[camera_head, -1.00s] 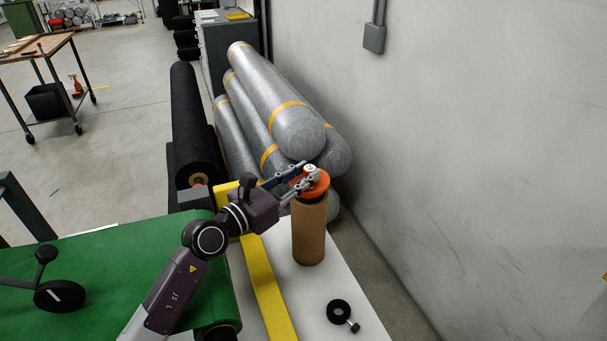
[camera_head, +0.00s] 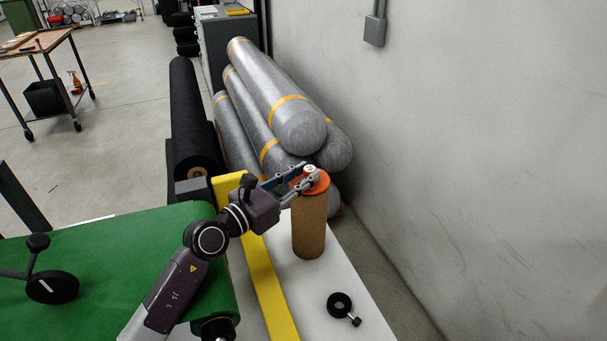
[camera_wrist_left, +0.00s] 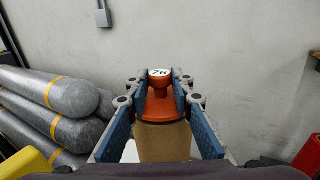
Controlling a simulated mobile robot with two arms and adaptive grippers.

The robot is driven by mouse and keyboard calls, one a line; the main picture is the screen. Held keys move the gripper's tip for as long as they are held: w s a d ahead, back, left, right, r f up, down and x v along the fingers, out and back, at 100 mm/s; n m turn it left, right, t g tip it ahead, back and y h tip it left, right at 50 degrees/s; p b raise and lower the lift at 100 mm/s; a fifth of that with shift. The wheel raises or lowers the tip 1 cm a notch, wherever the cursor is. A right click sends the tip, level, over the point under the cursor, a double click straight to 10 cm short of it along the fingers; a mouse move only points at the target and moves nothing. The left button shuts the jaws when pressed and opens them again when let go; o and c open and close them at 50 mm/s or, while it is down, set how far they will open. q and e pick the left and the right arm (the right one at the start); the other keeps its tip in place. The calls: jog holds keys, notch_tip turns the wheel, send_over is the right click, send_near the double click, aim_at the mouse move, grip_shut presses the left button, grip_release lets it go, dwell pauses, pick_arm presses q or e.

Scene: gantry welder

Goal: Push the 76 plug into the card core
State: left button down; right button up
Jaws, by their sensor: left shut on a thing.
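The 76 plug is orange with a white label on its knob (camera_wrist_left: 159,74); the number reads 76 in the left wrist view. In the head view the plug (camera_head: 318,184) sits at the top of the brown card core (camera_head: 309,228), which stands upright on the white surface. The core also shows below the plug in the left wrist view (camera_wrist_left: 165,143). My left gripper (camera_head: 308,176) is shut on the plug's knob, one finger on each side. The plug's flange covers the core's mouth, so how deep it sits is hidden. My right gripper is not in view.
A black ring with a small knob (camera_head: 340,305) lies on the white surface (camera_head: 345,270) in front of the core. A yellow strip (camera_head: 265,285) and a green belt (camera_head: 110,255) lie to the left. Wrapped grey rolls (camera_head: 285,110) are stacked behind, along the wall (camera_head: 480,140).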

pick_arm(q)
jog(key=shift+f, duration=0.3)
jog(key=c, duration=1.6)
grip_release()
